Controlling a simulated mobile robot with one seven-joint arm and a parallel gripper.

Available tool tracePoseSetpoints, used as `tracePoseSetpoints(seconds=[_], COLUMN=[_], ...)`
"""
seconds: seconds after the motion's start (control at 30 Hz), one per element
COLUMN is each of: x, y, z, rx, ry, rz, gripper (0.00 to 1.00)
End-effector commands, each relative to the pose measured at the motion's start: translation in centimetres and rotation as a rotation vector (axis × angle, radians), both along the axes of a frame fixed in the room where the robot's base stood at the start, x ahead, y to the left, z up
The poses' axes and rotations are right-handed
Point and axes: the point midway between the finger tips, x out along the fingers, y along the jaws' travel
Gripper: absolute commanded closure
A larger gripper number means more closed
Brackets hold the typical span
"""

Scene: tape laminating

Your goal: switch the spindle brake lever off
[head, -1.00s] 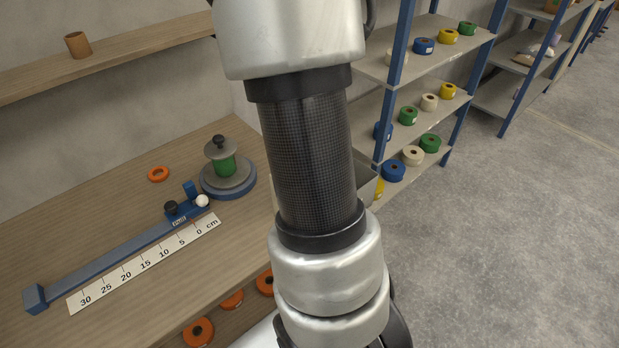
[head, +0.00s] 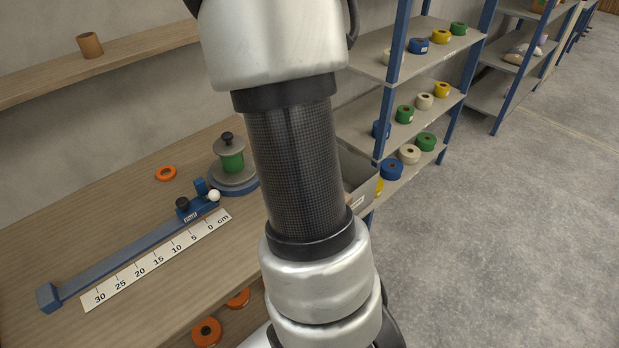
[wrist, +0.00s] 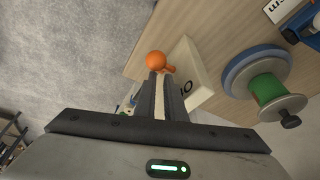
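The brake lever shows in the wrist view as an orange ball knob (wrist: 156,60) on a short orange stem beside a white plate (wrist: 190,70) with black I and O marks. My gripper (wrist: 160,76) has its two dark fingers close together, with only a narrow pale strip between them. The tips are right at the knob; whether they touch it I cannot tell. The knob is not between the fingers. The spindle with a green core (head: 232,162) stands on a blue round base on the bench; it also shows in the wrist view (wrist: 268,90). In the head view my arm hides the lever and gripper.
A blue rail (head: 120,258) with a white knob lies on the wooden bench, beside a centimetre scale (head: 158,260). An orange ring (head: 166,173) lies behind it. A grey bin (head: 358,180) and shelves with tape rolls stand to the right. The floor at right is clear.

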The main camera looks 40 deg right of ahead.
Motion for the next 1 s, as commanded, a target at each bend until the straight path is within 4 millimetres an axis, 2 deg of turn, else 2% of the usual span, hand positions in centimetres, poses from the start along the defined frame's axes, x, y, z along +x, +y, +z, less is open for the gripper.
tracePoseSetpoints(seconds=[0.03,0.67,0.83,1.0], x=[-0.8,-0.8,-0.9,-1.2], y=[2.0,2.1,2.4,2.8], z=[-1.5,-1.6,0.3,4.5], rx=[0.038,0.038,0.034,0.025], ry=[0.039,0.04,0.033,0.017], rz=[0.011,0.01,0.01,0.01], gripper=[1.0,1.0,1.0,1.0])
